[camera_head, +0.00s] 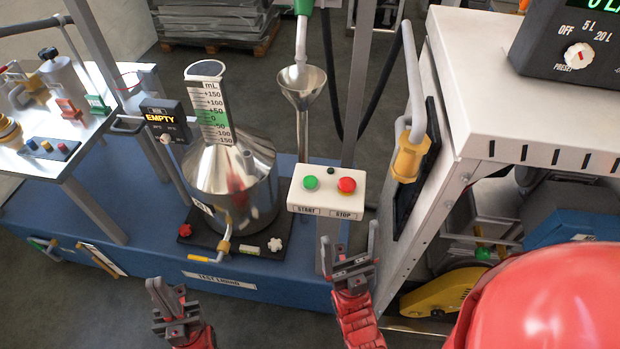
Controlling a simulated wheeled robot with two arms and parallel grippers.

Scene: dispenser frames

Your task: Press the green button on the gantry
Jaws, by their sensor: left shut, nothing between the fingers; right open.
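The green button (311,183) is on the left of a white control box (327,199), above the START label. A red button (347,185) sits to its right above STOP. My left gripper (167,288) is shut and empty at the lower left, well below and left of the box. Nothing covers the green button.
A steel can (235,180) with a scaled neck stands on the blue platform (285,279) left of the box. A steel funnel (301,85) is behind it. A white cabinet with a hanging yellow nozzle (408,158) is at the right. A workbench (90,143) is at the left.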

